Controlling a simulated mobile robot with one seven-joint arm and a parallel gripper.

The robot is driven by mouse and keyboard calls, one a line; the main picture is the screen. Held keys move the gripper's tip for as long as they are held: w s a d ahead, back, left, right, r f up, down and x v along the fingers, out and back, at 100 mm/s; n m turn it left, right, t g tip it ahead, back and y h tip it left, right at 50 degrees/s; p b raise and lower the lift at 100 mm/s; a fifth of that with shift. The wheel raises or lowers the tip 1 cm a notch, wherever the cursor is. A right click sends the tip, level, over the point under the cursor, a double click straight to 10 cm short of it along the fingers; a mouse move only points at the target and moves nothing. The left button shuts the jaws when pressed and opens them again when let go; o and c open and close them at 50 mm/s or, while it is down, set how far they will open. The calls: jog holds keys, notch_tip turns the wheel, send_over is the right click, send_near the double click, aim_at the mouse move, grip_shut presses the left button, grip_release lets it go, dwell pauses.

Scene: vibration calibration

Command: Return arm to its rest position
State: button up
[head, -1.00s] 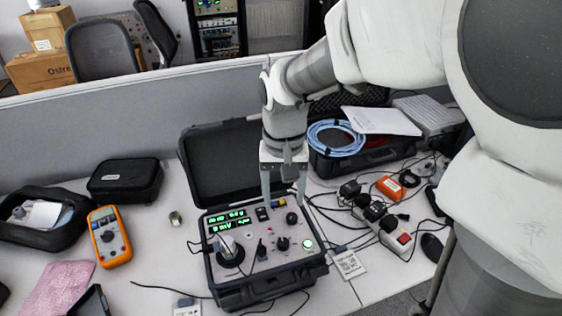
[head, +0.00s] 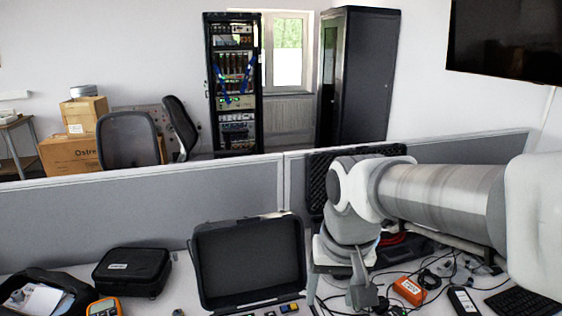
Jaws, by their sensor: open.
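My arm comes in from the right and bends down at its wrist. My gripper (head: 343,290) hangs at the bottom of the head view, just right of the open black instrument case (head: 249,262). Its jaws are open, with nothing seen between them; the fingertips are near or past the lower edge of the picture. Only the case's raised lid and a thin strip of its panel show; the rest is cut off below.
A black pouch (head: 131,271), an open bag (head: 45,297) and an orange multimeter (head: 104,307) lie at left. An orange box (head: 409,290) and cables lie right of my gripper. A grey partition (head: 140,215) stands behind the desk. A keyboard (head: 525,302) is at lower right.

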jog(key=s+d+r+t, duration=0.2)
jog(key=s+d, duration=0.3)
jog(key=s, duration=0.3)
jog(key=shift+d+r+t, duration=0.35)
jog(key=shift+t, duration=0.35)
dwell(0.8)
